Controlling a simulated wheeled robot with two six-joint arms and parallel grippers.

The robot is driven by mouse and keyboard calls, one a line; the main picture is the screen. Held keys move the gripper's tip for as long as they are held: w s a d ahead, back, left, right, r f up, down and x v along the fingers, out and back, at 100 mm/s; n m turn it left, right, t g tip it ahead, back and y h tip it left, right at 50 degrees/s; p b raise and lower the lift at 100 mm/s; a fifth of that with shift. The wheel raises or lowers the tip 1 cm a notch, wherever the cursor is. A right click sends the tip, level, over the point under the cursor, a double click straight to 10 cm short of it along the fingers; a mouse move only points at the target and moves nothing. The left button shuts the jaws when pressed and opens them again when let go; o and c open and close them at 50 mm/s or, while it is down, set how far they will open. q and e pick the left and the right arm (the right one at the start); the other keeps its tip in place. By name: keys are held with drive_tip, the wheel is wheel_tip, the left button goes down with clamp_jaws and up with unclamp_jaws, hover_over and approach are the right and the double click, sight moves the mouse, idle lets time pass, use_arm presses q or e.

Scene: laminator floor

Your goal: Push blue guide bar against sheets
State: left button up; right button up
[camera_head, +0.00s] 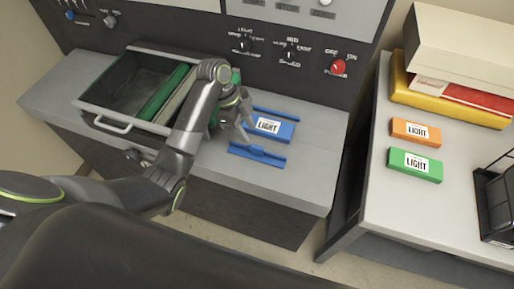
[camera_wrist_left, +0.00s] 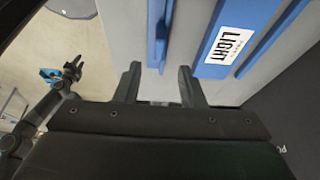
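The near blue guide bar (camera_head: 257,155) lies along the front of the grey worktop, with a small raised part at its middle. Left of the label block (camera_wrist_left: 228,45) in the left wrist view, the same bar (camera_wrist_left: 158,30) runs down toward the gap between my fingers. A blue block labelled LIGHT (camera_head: 279,131) lies between this bar and a far blue bar (camera_head: 275,114). No separate sheets can be made out. My left gripper (camera_head: 247,132) is open and empty at the left end of the bars; its fingers (camera_wrist_left: 160,86) are apart. A small dark gripper, probably my right (camera_wrist_left: 73,68), shows at left.
A grey open tray (camera_head: 110,121) with a green item (camera_head: 164,92) stands left of my gripper. A dark control panel (camera_head: 310,80) rises behind. A side table (camera_head: 370,185) on the right holds orange (camera_head: 416,132) and green (camera_head: 415,165) LIGHT blocks. Worktop right of the bars is clear.

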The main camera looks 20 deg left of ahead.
sight(256, 146)
use_arm(q)
drive_tip(key=p+x, duration=0.1)
drive_tip(key=x, duration=0.7)
drive_tip(key=shift+s+d+f, duration=0.1)
drive_tip(key=shift+d+f, duration=0.05)
drive_tip(key=shift+f, duration=0.1)
clamp_jaws()
